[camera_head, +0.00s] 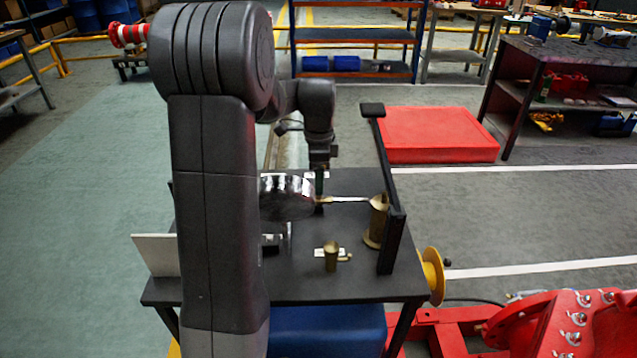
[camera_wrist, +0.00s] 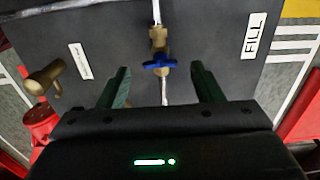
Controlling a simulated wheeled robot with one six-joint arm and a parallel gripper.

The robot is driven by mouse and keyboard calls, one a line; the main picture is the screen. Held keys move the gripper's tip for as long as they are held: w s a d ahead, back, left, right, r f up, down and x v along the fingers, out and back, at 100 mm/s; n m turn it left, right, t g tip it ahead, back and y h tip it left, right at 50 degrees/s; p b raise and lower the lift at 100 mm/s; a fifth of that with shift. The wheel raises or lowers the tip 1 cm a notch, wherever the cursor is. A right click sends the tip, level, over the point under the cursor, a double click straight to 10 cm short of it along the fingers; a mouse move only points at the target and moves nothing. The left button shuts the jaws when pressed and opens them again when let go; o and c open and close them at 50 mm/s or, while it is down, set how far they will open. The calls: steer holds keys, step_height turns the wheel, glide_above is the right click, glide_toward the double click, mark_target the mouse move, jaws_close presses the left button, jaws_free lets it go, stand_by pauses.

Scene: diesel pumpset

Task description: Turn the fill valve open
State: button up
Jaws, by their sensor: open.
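The fill valve has a blue handle (camera_wrist: 160,66) on a brass body (camera_wrist: 159,40), beside a white FILL label (camera_wrist: 254,36) on a dark panel. The handle lies crosswise to the pipe in the wrist view. My gripper (camera_wrist: 160,72) is open, with one green finger on each side of the handle and a gap on both sides. No contact shows. In the head view my gripper (camera_head: 319,186) points down over the black table, close to the brass valve fitting (camera_head: 323,200). The handle is hidden there.
A tall brass cup (camera_head: 376,222) stands right of the valve, near a black upright post (camera_head: 391,240). A smaller brass fitting (camera_head: 331,257) sits nearer the front. A round metal gauge-like part (camera_head: 288,196) is left of the valve, partly behind my arm.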

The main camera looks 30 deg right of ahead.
steer(key=shift+f, duration=0.95)
steer(key=shift+c, duration=0.2)
steer(key=c, duration=1)
steer(key=shift+o, duration=0.2)
